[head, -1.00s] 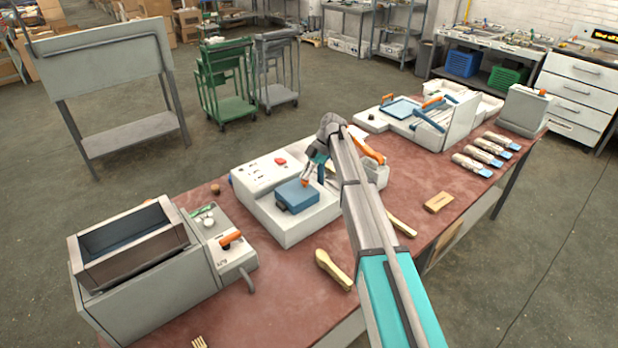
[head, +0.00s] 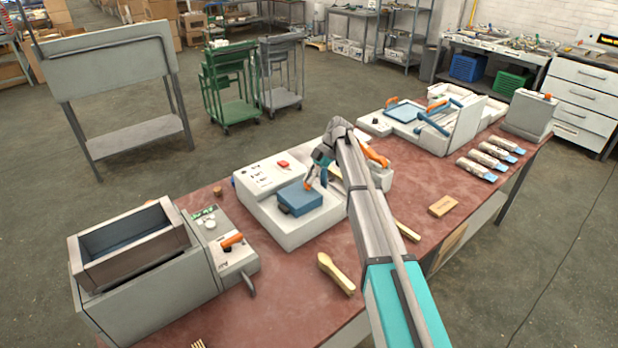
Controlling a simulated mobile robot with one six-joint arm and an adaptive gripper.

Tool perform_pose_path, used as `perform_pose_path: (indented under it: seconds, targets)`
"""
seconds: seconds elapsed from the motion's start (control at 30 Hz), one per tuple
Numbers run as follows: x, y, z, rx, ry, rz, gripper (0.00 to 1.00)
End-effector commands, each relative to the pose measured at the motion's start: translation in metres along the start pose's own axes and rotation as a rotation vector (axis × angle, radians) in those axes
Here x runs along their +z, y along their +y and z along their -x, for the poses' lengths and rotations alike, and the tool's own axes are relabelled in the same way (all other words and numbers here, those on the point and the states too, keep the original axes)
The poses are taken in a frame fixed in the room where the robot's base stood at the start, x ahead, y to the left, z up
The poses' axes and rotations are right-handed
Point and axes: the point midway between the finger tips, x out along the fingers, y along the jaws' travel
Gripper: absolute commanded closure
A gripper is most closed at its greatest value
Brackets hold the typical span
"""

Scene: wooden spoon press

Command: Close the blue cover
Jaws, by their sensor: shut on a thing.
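The blue cover (head: 300,199) lies about flat on top of the white press (head: 290,232), in the middle of the bench. My gripper (head: 309,184) reaches down from the right to the cover's upper right edge, with its orange tips there. It is shut, and the cover's edge is the only thing seen at its tips. The exact contact is too small to see. My arm hides the press's right side and part of the bench behind it.
A wooden spoon (head: 336,273) lies in front of the press. A wood block (head: 443,206) and several wrapped bundles lie at the right. Another white machine (head: 440,130) stands at the back right.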

Motion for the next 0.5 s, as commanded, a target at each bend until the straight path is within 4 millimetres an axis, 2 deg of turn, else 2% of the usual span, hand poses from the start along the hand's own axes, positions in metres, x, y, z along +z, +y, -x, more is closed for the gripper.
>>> perform_pose_path:
  seconds: [0.07, 0.5]
  targets:
    - [0.006, 0.0, 0.003, 0.002, -0.025, -0.009, 1.0]
    - [-0.02, -0.002, 0.024, 0.006, -0.011, 0.0, 1.0]
